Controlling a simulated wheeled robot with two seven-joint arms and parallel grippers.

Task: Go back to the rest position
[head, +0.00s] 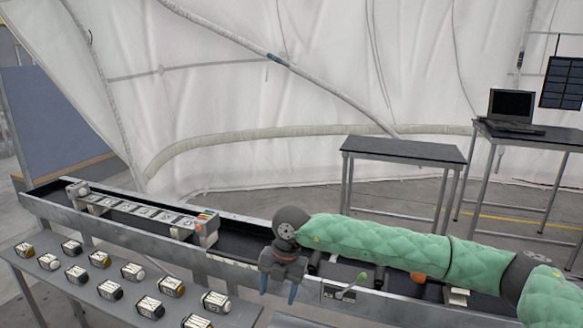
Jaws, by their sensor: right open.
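My right arm comes in from the right in a green padded sleeve. My right gripper (278,288) hangs downward at the front rim of a long dark trough (240,236). Its two blue-tipped fingers are apart, with nothing visible between them. It is to the right of the front table and left of a small lever with a green knob (361,277). I cannot tell whether the fingers touch the rim. My left gripper is out of view.
Several small black-and-white modules (131,271) stand in rows on the front table (88,291). A bare dark table (400,150) and a laptop (510,108) on another table stand behind. My arm hides part of the trough.

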